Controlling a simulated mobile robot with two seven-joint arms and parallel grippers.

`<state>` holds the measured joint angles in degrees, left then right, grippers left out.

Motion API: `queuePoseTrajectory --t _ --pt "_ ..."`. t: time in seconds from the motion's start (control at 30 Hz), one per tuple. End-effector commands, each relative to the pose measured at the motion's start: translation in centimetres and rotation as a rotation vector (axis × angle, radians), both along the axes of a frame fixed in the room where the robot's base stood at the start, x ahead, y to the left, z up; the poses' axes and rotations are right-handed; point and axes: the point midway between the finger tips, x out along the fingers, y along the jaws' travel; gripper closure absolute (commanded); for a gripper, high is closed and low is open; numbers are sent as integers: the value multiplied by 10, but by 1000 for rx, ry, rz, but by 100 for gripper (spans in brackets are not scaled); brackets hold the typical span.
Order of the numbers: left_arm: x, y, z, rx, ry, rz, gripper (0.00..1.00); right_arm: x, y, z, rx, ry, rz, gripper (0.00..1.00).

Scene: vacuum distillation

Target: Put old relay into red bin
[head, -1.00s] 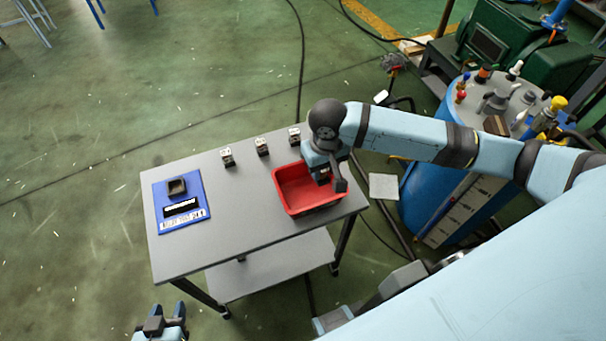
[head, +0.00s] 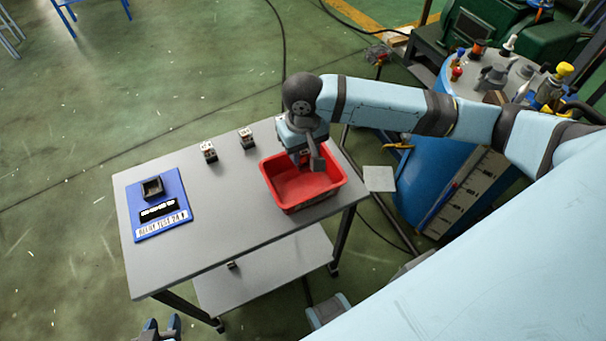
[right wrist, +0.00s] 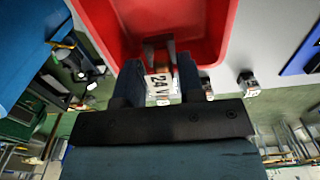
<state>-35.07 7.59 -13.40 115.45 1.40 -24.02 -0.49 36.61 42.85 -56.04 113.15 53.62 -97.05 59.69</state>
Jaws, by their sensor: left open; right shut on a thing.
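The red bin (head: 318,201) stands at the right end of the grey table in the head view. My right gripper (head: 306,160) is over the bin's back part. In the right wrist view my right gripper (right wrist: 160,88) is shut on a small relay (right wrist: 160,88) with a white label reading 24V. In the head view the relay is hidden by my gripper. I cannot tell its height above the bin floor. My left gripper (head: 160,328) is open and empty at the bottom edge, below the table.
Two small relays (head: 209,151) and (head: 247,138) stand along the table's back edge. A blue mat (head: 178,190) with a dark socket (head: 152,188) lies at the left. The table middle (head: 228,205) is clear. A blue drum (head: 425,170) stands right of the table.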

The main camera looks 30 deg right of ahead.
Motion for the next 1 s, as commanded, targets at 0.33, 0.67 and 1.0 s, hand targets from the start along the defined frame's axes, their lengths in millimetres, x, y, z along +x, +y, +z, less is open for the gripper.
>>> queuePoseTrajectory --t 0.33,0.67,1.0 --pt "2 -1 -2 -6 2 4 57 0 1 -50 1 0 2 88" --pt "2 -1 -6 -8 7 5 57 0 0 -90 1 -1 0 88" --pt "3 -2 -2 -10 3 6 57 0 0 -93 1 -1 1 88"
